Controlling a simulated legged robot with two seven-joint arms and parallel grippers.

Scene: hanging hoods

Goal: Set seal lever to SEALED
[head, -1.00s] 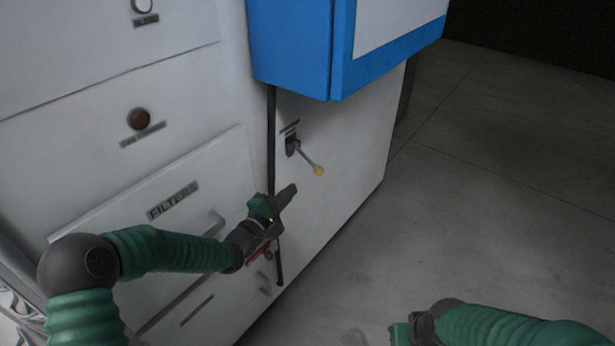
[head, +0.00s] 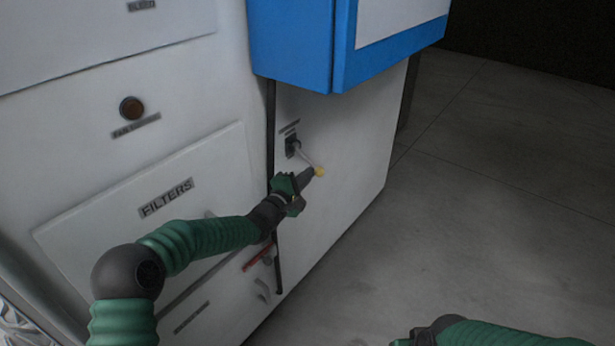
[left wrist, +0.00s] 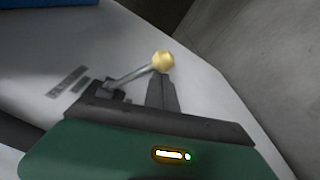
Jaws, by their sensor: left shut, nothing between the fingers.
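The seal lever (head: 307,158) is a thin metal rod with a yellow ball knob (head: 319,172), on a dark mount on the white side panel. The rod slopes down to the right in the head view. My left gripper (head: 312,174) is shut and empty, with its fingertips right at the knob. In the left wrist view the knob (left wrist: 163,61) shows just beyond the tips of the shut fingers (left wrist: 160,90); I cannot tell whether they touch. Labels by the mount are too small to read. My right arm shows at the bottom right; its fingertips are not visible.
A blue box (head: 300,45) juts out above the lever. A red handle (head: 257,258) is low beside the panel seam. Open grey floor (head: 490,200) lies at right.

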